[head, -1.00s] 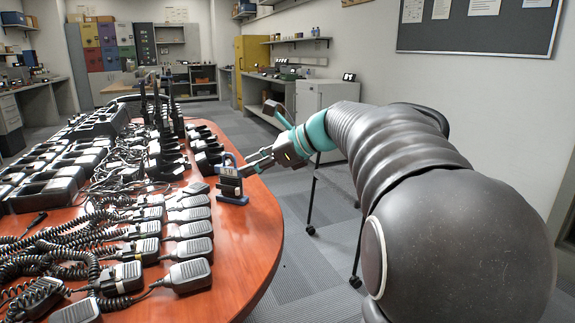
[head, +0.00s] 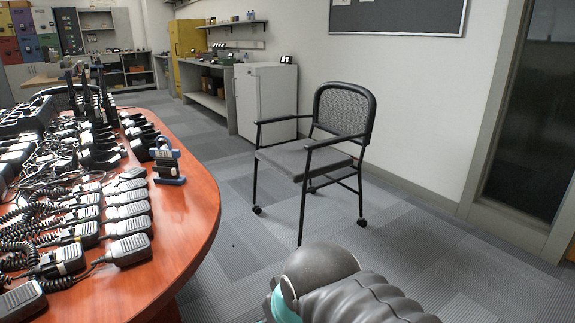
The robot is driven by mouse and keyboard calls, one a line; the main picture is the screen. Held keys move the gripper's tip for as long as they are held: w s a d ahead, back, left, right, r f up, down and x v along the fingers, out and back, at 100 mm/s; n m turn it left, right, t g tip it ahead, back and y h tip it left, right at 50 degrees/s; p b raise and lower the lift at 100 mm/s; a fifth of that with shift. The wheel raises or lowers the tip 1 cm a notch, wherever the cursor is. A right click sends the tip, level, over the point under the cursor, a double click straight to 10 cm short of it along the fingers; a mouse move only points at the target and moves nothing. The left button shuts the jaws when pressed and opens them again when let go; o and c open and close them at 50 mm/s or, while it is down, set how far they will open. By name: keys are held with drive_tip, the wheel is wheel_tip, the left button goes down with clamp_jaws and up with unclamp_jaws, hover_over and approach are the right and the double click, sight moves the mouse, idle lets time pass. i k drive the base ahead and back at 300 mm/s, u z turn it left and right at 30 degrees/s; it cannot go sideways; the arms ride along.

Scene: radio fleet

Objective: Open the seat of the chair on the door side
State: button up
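A chair (head: 308,160) with a grey padded seat, a dark mesh back and black arms stands on the carpet, in the middle right of the head view. Its legs end in casters. The seat looks flat and bare. The door (head: 540,125), a dark glass panel in a frame, is at the right, beyond the chair. My arm shows low in the picture, in front of the chair and apart from it. My gripper is below the picture edge and out of view.
A wooden table (head: 190,215) fills the left, crowded with radios, handheld microphones (head: 127,250) and coiled cords. A small blue-based device (head: 166,163) stands near its right edge. A white cabinet (head: 267,100) is behind the chair. Carpet lies open between table and chair.

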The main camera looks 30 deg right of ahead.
sight(289, 159)
drive_tip(key=z, duration=0.7)
drive_tip(key=i, duration=0.85)
drive_tip(key=z, duration=0.65)
drive_tip(key=i, duration=0.9)
drive_tip(key=u, duration=0.7)
drive_tip(key=i, duration=0.75)
drive_tip(key=u, duration=1.15)
drive_tip(key=i, duration=0.25)
drive_tip(key=u, duration=0.25)
